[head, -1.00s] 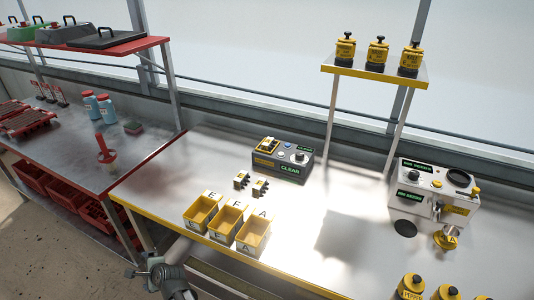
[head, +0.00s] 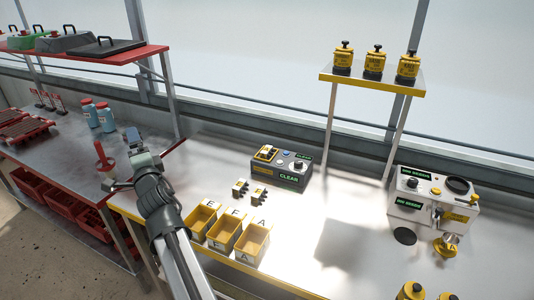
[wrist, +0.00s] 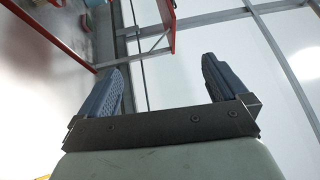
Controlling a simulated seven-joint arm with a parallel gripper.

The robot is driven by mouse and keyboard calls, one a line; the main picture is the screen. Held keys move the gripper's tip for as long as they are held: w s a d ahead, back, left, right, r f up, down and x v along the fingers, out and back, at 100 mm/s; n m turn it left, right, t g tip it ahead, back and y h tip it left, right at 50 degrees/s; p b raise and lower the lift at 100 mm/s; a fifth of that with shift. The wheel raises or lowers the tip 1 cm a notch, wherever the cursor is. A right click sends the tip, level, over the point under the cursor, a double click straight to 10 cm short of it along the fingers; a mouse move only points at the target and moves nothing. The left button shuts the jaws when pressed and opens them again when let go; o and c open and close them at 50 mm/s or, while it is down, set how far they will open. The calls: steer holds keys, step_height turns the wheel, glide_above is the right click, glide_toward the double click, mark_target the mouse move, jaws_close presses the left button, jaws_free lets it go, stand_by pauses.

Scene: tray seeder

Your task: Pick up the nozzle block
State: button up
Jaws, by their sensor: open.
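Two small blocks in yellow, white and black lie on the steel bench behind the yellow bins: a left one (head: 240,188) and a right one (head: 259,195). A similar yellow and black piece (head: 266,153) sits on the dark "CLEAR" box. I cannot tell by a label which is the nozzle block. My gripper (head: 122,162) is raised at the left, over the gap between the benches, well left of these blocks. In the wrist view, my gripper (wrist: 165,65) has its two blue-grey fingers wide apart with nothing between them.
Three yellow bins (head: 224,233) marked with letters stand at the bench's front edge, right of my arm. The dark box (head: 291,175) stands behind the blocks. A white machine (head: 432,198) and a raised shelf (head: 375,78) are to the right. The bench middle is clear.

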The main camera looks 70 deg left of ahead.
step_height(320, 180, up, 5)
steer(key=w+a, duration=0.2)
steer(key=w, duration=0.1)
steer(key=m+t+h, duration=0.3)
steer(key=m+h, duration=0.8)
steer(key=h, duration=0.7)
glide_above(268, 150)
steer(key=w, duration=0.1)
steer(key=f, duration=1.9)
steer(key=shift+w+d+f, duration=0.1)
steer(key=shift+d, duration=0.1)
steer(key=shift+s+a+f, duration=0.1)
steer(key=shift+s+f, duration=0.05)
steer(key=shift+f, duration=0.8)
steer(key=shift+s+a+f, duration=0.1)
steer(key=shift+s+f, duration=0.1)
steer(key=shift+f, duration=0.75)
steer(key=shift+s+a+f, duration=0.1)
steer(key=shift+s+f, duration=0.05)
steer(key=shift+f, duration=0.8)
steer(key=shift+c, duration=0.3)
